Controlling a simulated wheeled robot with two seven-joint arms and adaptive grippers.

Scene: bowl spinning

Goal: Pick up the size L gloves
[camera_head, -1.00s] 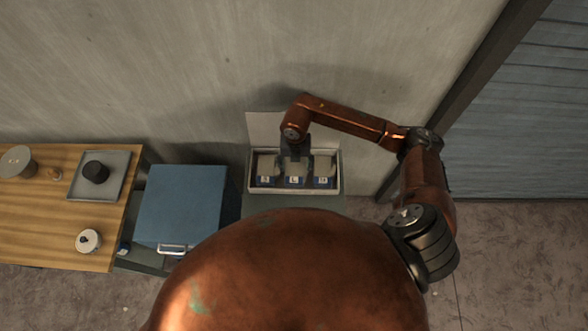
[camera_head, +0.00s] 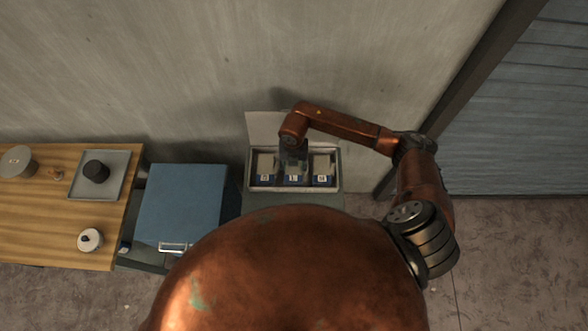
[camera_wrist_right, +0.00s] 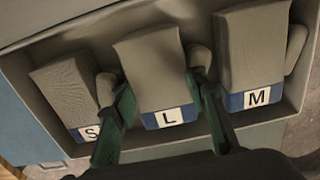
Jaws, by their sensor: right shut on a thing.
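The size L gloves (camera_wrist_right: 153,72) are grey with a blue cuff and a white L label. They lie in the middle of a light box (camera_head: 337,185), between the S gloves (camera_wrist_right: 65,88) and the M gloves (camera_wrist_right: 252,48). My right gripper (camera_wrist_right: 160,118) has one green finger on each side of the L gloves and is shut on them, the gloves still within the box walls. In the head view my right gripper (camera_head: 293,160) reaches down into the box and covers part of the L gloves (camera_head: 294,178). My left gripper is not in view.
The box's raised lid (camera_head: 262,126) stands against the wall behind. A blue cabinet (camera_head: 183,205) is left of the box. A wooden table (camera_head: 40,220) with a tray (camera_head: 115,185) is further left. The M and S gloves sit close beside the fingers.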

